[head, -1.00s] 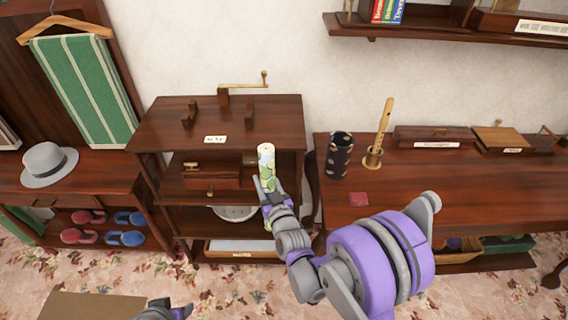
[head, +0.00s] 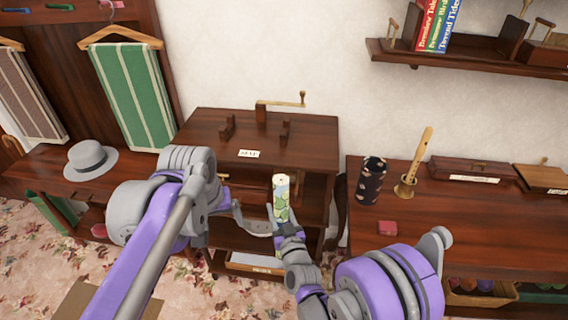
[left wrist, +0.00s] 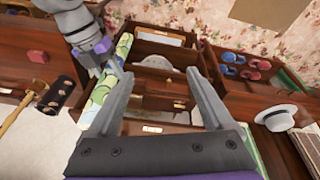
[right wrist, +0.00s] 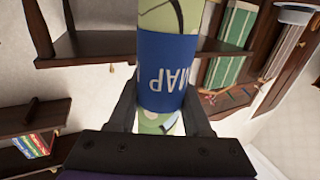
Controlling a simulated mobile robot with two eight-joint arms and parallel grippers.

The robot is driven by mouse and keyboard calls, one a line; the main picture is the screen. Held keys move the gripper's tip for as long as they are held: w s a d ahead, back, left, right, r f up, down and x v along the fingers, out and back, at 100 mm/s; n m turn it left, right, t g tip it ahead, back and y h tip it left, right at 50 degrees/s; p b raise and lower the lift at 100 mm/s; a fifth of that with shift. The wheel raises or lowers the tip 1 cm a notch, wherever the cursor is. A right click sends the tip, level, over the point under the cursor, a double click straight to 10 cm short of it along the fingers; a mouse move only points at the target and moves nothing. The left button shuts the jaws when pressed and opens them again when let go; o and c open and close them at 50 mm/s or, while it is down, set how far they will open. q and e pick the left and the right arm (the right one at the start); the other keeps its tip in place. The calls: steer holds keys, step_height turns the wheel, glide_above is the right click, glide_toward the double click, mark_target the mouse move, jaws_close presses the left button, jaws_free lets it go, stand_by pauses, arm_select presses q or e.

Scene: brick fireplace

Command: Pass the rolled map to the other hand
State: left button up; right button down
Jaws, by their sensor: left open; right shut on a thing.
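The rolled map (head: 281,194), pale with green patches, stands upright in the head view. My right gripper (head: 284,222) is shut on its lower part. In the right wrist view the map (right wrist: 167,70) lies between the fingers, with a blue band lettered "MAP". My left gripper (head: 256,212) is open just left of the map in the head view. In the left wrist view the map (left wrist: 107,75) is beside the left-hand finger, outside the empty gap between the jaws (left wrist: 160,65). I cannot tell whether that finger touches it.
A dark wooden shelf unit (head: 305,140) with a brass crank stands behind the map. A grey hat (head: 90,160) lies left.

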arm_select(q)
steer(key=w+d+r+g, duration=0.2)
steer(key=w+d+r, duration=0.3)
steer(key=w+d, duration=0.25)
steer(key=n+g, duration=0.1)
glide_toward(284, 197)
steer(key=w, duration=0.2)
steer(key=shift+w+d+f+y, duration=0.2)
steer(key=shift+w+f+y, duration=0.05)
steer(key=shift+w+y, duration=0.05)
steer(key=shift+d+f, duration=0.15)
steer(key=shift+f, duration=0.2)
step_height(284, 197, down, 11)
steer(key=shift+f, duration=0.2)
steer(key=shift+d, duration=0.1)
jaws_close()
arm_select(e)
steer(key=shift+a, duration=0.1)
steer(key=shift+c, duration=1.3)
jaws_free()
steer(key=shift+s, duration=0.1)
